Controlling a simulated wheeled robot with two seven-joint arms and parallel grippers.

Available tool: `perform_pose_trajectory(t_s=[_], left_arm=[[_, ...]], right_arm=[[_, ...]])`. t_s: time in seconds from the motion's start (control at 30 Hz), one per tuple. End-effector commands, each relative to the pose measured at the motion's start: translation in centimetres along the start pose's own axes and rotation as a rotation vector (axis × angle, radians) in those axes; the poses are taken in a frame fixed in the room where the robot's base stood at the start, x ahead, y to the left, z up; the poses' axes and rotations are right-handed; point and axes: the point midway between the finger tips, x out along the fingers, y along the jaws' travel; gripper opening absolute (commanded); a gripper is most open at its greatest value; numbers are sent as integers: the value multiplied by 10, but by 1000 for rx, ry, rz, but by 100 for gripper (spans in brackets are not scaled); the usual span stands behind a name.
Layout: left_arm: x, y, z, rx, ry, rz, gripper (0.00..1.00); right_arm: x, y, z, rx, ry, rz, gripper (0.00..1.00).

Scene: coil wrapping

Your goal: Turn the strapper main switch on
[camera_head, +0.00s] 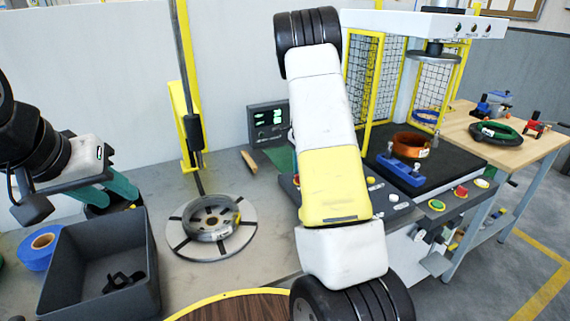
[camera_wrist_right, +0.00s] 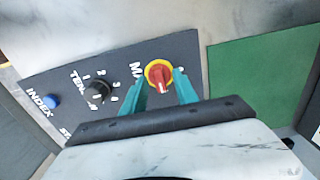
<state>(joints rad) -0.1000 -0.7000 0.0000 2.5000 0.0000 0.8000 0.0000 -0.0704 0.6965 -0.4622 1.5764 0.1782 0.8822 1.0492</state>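The main switch (camera_wrist_right: 159,76) is a red knob on a yellow round base, on a dark panel in the right wrist view. Lettering starting with "M" is beside it, partly hidden. My right gripper (camera_wrist_right: 160,84) has its two teal fingers apart, one on each side of the switch. I cannot tell whether they touch it. In the head view, my own arm hides the right gripper and the switch. My left gripper (camera_head: 106,190) is open and empty above the table at the left, beside a grey bin.
A numbered black dial (camera_wrist_right: 98,92) and a blue INDEX button (camera_wrist_right: 52,102) share the panel. The grey bin (camera_head: 62,262) and a round turntable (camera_head: 240,242) stand on the left table. A copper coil (camera_head: 411,145) lies on the right.

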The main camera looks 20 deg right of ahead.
Motion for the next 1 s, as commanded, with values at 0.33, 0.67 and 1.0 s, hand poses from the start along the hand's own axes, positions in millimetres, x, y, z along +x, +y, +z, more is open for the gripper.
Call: perform_pose_trajectory(t_s=[0.33,0.67,1.0], left_arm=[[0,0,0,0,0,0,36],[0,0,0,0,0,0,36],[0,0,0,0,0,0,36]], right_arm=[[-18,-1,0,-2,1,-3,35],[-70,-1,0,-1,0,-2,35],[-78,0,0,0,0,1,35]])
